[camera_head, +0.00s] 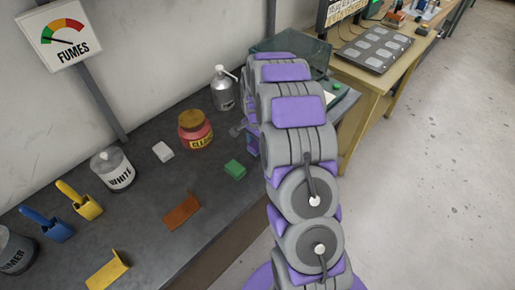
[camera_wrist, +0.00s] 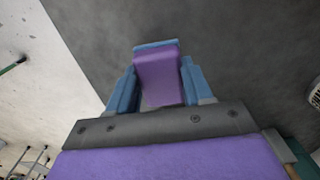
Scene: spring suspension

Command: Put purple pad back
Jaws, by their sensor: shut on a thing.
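My gripper (camera_wrist: 157,82) has two blue fingers and is shut on the purple pad (camera_wrist: 159,77), which sits between them in the wrist view. The dark bench top lies beyond the pad; I cannot tell how far the pad is above it. In the head view my grey and purple arm reaches over the right side of the dark workbench (camera_head: 145,205). The arm hides most of the gripper there, and I cannot make out the pad.
A wooden table (camera_head: 372,88) is at the back right. Floor at right is clear.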

